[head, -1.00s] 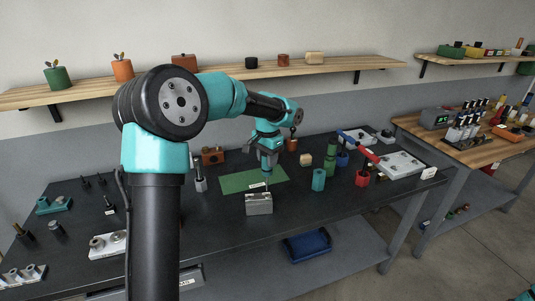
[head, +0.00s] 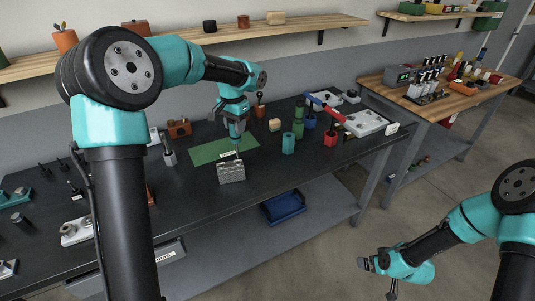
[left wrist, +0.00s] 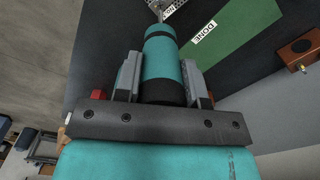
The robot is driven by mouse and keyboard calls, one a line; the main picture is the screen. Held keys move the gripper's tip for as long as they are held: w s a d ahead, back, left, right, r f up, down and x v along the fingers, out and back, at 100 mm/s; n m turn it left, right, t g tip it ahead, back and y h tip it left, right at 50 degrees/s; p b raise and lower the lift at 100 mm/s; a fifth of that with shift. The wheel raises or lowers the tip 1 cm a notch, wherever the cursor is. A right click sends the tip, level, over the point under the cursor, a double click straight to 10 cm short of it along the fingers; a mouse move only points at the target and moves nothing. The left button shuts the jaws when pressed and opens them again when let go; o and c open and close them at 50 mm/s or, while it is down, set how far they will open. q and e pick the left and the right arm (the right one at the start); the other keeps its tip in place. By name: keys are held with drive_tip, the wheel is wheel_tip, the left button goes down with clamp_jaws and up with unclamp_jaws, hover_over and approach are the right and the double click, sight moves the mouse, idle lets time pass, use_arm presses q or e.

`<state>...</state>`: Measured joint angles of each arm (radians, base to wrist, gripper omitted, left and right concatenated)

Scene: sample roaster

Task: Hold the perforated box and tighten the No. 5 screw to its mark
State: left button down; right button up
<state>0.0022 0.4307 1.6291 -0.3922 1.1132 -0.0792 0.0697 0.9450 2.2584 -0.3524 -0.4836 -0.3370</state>
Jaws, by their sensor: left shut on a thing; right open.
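The perforated box (head: 231,173) is a grey metal block on the dark bench, at the front edge of the green mat. A bit of it shows at the top of the left wrist view (left wrist: 170,13). My left gripper (head: 236,122) is above the box, shut on a teal, cylinder-handled driver (left wrist: 165,62) that points down at it. The driver's thin shaft meets the box top or is just above it; I cannot tell which. The No. 5 screw and its mark are too small to make out. My right gripper (head: 366,263) is open and empty, low over the floor, well away from the box.
The green mat (head: 207,151) carries a DONE label (left wrist: 204,33). Teal (head: 288,144) and green cylinders and a red block (head: 330,138) stand to the right. A blue bin (head: 284,206) sits on the lower shelf. Bench right of the box is clear.

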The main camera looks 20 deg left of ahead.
drive_tip(key=w+a+r+n+t+y, duration=0.2)
drive_tip(key=w+a+r+n+y, duration=0.1)
drive_tip(key=w+a+r+n, duration=0.7)
drive_tip(key=w+a+r+n+t+y, duration=0.1)
drive_tip(key=w+a+r+n+y, duration=0.35)
drive_tip(key=w, duration=0.75)
drive_tip(key=a+r+n+g, duration=0.1)
drive_tip(key=a+r+n, duration=0.2)
drive_tip(key=a+n, duration=0.1)
drive_tip(key=w+a+r+n+g+y, duration=0.1)
drive_tip(key=a+r+n, duration=0.2)
drive_tip(key=n, duration=0.3)
drive_tip(key=w+a+r+n+g+y, duration=0.1)
drive_tip(key=a+r+n, duration=0.2)
drive_tip(key=a+n, duration=0.2)
drive_tip(key=shift+a+r+y, duration=0.1)
drive_tip(key=shift+r+y, duration=0.15)
drive_tip(key=shift+r, duration=0.1)
drive_tip(key=s+a+n+g+h, duration=0.1)
drive_tip(key=s+a+n+g, duration=0.4)
drive_tip(key=a+n, duration=0.4)
drive_tip(key=s+a+r+n+g+h, duration=0.1)
drive_tip(key=s+a+n+g, duration=0.4)
drive_tip(key=n, duration=0.9)
drive_tip(key=s+a+h, duration=0.1)
drive_tip(key=s+a, duration=0.1)
drive_tip(key=a, duration=0.2)
drive_tip(key=shift+a, duration=0.1)
